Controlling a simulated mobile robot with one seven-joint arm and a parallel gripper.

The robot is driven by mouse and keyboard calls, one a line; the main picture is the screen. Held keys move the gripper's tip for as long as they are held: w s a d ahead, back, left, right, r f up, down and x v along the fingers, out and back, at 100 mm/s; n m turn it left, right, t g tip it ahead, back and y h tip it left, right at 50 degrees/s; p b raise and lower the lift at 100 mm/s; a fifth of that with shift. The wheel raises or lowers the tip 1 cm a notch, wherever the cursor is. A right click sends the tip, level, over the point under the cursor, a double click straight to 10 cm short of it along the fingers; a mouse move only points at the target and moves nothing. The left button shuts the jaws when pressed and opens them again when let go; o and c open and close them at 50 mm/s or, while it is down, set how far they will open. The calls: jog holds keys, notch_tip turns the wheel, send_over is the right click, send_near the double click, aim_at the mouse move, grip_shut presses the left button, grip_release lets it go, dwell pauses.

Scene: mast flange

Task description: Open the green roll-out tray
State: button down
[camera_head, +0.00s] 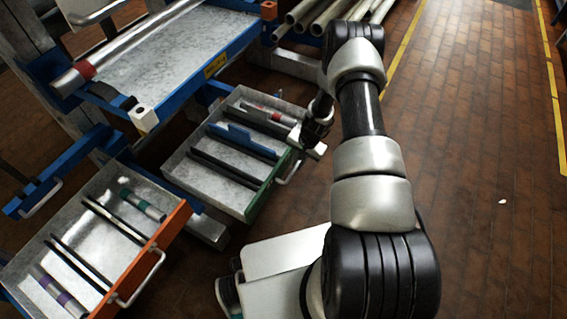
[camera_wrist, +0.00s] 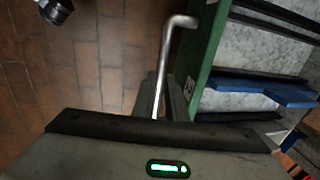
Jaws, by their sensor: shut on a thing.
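The green roll-out tray (camera_head: 257,200) stands pulled out from the rack, with its grey inside, dark dividers, a blue part and a red-banded rod in view. Its green front (camera_wrist: 205,55) also shows in the wrist view. A bent metal handle (camera_wrist: 165,62) sticks out from that front; its near end runs down between my fingers. My gripper (camera_head: 305,147) is at the green front's far end in the head view. In the wrist view my gripper (camera_wrist: 162,100) is shut on the handle. The fingertips are partly hidden by the gripper body.
An orange-fronted tray (camera_head: 170,240) also stands out at the lower left. A blue-edged shelf (camera_head: 190,85) is above the green tray. Pipes (camera_head: 325,15) lie at the back. The brick floor (camera_head: 480,130) to the right is mostly clear.

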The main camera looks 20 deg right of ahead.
jog(key=s+d, duration=0.7)
jog(key=shift+s+d, duration=0.25)
jog(key=shift+s, duration=0.05)
jog(key=c, duration=1.8)
grip_release()
jog(key=shift+o, duration=0.2)
notch_tip(320, 180, up, 17)
jog(key=s+d+p, duration=0.2)
jog(key=p, duration=0.2)
jog(key=shift+s+d, duration=0.2)
jog(key=shift+d, duration=0.05)
